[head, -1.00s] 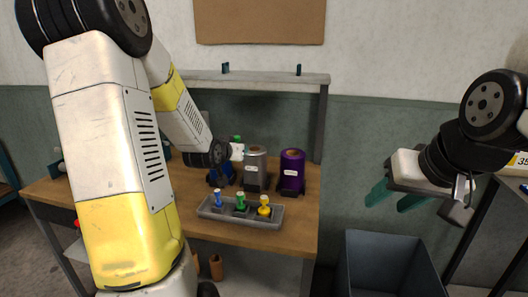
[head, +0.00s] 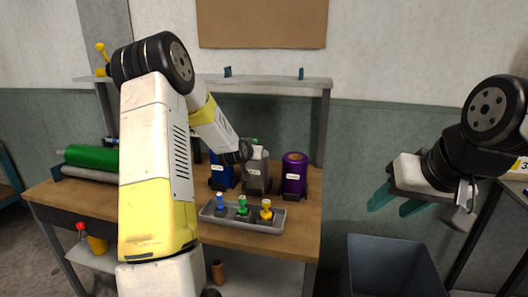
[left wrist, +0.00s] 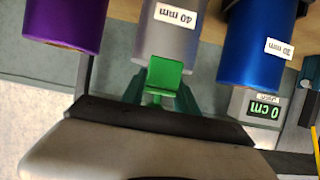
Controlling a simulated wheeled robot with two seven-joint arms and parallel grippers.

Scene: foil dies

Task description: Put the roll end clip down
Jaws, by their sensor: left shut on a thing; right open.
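My left gripper (left wrist: 163,88) is shut on a small green clip (left wrist: 165,74), which shows between its teal fingers in the left wrist view. The clip overlaps the lower end of the silver roll (left wrist: 172,28) labelled 40 mm; I cannot tell whether they touch. In the head view the left wrist is above the silver roll (head: 256,177), with a bit of green at its top; the fingers are mostly hidden. The blue roll (head: 222,172) stands left of it and the purple roll (head: 294,174) right. My right gripper (head: 398,199) is open and empty, right of the bench.
A grey tray (head: 212,217) with blue, green and yellow pegs lies in front of the rolls. A large green roll (head: 90,157) lies at the bench's left. A shelf (head: 290,81) crosses behind. A dark bin (head: 390,262) stands at right. A display reads 0 cm (left wrist: 264,108).

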